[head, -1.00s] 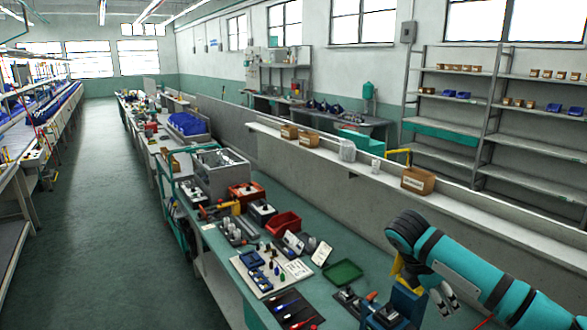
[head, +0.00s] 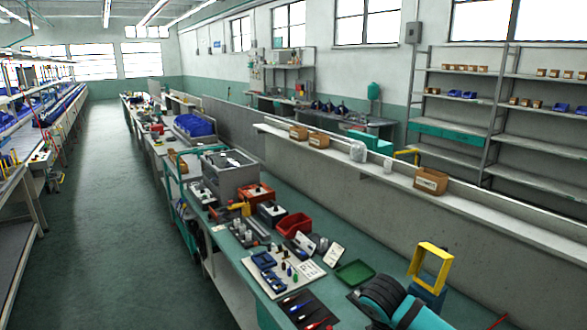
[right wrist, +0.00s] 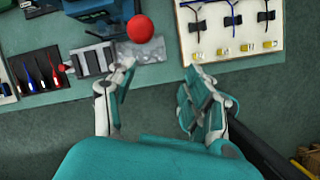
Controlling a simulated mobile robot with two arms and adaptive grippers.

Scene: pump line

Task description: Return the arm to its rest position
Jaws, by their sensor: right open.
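My right arm (head: 385,300), teal with black bands, shows at the bottom right of the head view, low over the near end of the green bench. Its gripper is out of that view. A red ball-shaped knob (right wrist: 140,28) and a grey metal block (right wrist: 90,58) lie beyond the fingertips, with no clear contact. My left gripper is in neither view.
A yellow frame (head: 430,268) on a blue base stands close beside my right arm. A green tray (head: 355,273), a red bin (head: 294,225) and a dark mat with screwdrivers (head: 310,310) occupy the bench.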

